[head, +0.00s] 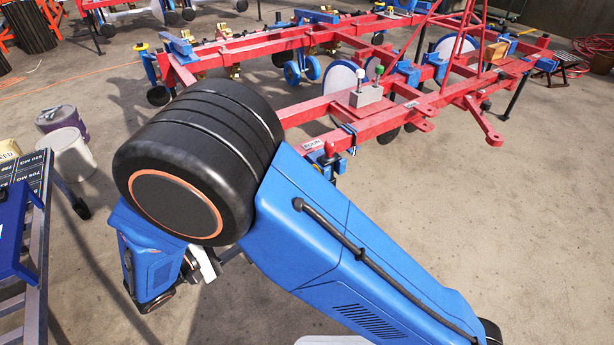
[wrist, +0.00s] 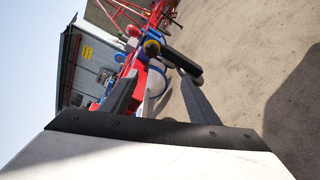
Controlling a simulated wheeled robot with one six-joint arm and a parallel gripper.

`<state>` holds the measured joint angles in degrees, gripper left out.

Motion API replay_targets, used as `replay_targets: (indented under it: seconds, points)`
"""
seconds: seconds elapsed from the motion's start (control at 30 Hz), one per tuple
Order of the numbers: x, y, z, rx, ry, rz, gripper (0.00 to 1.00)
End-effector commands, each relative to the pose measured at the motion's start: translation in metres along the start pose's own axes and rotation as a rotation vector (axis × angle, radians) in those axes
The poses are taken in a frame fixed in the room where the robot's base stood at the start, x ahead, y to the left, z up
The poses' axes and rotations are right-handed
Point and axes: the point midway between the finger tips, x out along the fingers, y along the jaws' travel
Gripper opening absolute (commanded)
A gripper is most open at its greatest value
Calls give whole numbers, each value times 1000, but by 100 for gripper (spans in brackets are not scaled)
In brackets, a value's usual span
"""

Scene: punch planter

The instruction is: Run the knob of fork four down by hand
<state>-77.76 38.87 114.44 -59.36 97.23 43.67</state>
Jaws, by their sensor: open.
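The red planter frame (head: 385,122) stands at the upper right in the head view. A small white tag (head: 313,144) sits on its near bar end, its lettering too small to read surely. A blue fork part (head: 322,164) hangs below, partly hidden by my arm. In the wrist view my gripper (wrist: 160,77) is open, its two grey fingers apart and nothing seen held. I cannot tell whether this is fork four's knob. The head view does not clearly show the fingertips.
A grey block with two small levers (head: 366,95) sits on the frame. White seed discs (head: 341,78) and blue wheels (head: 293,73) hang below. Buckets (head: 66,153) and a blue-topped stand (head: 22,225) are at left. Concrete floor is open at the right.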

Motion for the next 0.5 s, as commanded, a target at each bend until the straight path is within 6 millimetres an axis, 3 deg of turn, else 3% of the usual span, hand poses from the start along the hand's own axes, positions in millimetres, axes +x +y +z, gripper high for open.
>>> replay_targets:
  seconds: [0.3, 0.5]
  points:
    - [54, 50, 3, -443, 42, -163, 55]
    - [78, 73, 6, -660, 97, -222, 55]
